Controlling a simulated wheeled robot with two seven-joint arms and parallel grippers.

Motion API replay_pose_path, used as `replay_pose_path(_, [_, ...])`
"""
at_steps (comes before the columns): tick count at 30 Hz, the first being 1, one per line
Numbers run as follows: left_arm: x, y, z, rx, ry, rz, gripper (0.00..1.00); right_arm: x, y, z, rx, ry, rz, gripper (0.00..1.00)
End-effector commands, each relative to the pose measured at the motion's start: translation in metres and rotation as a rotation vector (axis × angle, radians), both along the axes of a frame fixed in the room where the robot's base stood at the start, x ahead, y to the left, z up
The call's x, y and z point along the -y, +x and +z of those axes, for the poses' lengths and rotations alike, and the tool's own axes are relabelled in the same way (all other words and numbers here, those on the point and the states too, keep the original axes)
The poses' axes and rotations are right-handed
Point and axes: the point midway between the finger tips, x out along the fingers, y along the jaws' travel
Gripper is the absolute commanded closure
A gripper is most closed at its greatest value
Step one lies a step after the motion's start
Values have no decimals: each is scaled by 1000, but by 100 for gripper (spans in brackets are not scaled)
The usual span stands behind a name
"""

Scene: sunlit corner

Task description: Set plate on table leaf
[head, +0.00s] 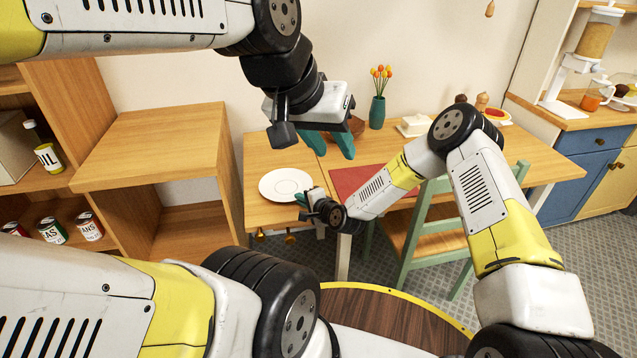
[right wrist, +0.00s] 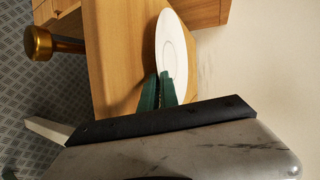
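The white plate (head: 286,185) shows over the wooden table leaf (head: 262,215) at the table's left end. It also shows in the right wrist view (right wrist: 173,45), seen at a steep slant. My right gripper (head: 303,198) is at the plate's right, near rim. In the right wrist view its green fingers (right wrist: 158,88) are close together with the rim between their tips. I cannot tell whether the plate touches the leaf (right wrist: 112,60) or is just above it. My left gripper (head: 330,145) is open and empty, fingers down, above the table's back left part.
A vase of tulips (head: 377,110), a brown bowl (head: 356,125) and a butter dish (head: 414,125) stand at the table's back. A red placemat (head: 368,183) lies right of the leaf. A green chair (head: 425,225) stands in front. A wooden shelf unit (head: 150,145) is at left.

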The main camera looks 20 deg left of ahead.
Motion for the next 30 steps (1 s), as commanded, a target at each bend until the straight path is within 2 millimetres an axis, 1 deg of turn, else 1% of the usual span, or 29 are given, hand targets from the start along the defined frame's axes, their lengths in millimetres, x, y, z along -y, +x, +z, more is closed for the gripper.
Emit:
replay_pose_path(6, [0,0,0,0,0,0,64,-1,1,1,4,4,0,100])
replay_pose_path(10, [0,0,0,0,0,0,64,-1,1,-3,2,3,0,100])
replay_pose_path(11, [0,0,0,0,0,0,64,0,0,-3,1,2,0,90])
replay_pose_path(12, [0,0,0,0,0,0,64,0,0,-3,1,2,0,87])
replay_pose_path(22, [0,0,0,0,0,0,64,0,0,0,3,2,0,87])
replay_pose_path(26, [0,0,0,0,0,0,64,11,-7,4,-1,1,1,87])
replay_pose_path(30, [0,0,0,0,0,0,64,32,-22,15,-1,0,0,87])
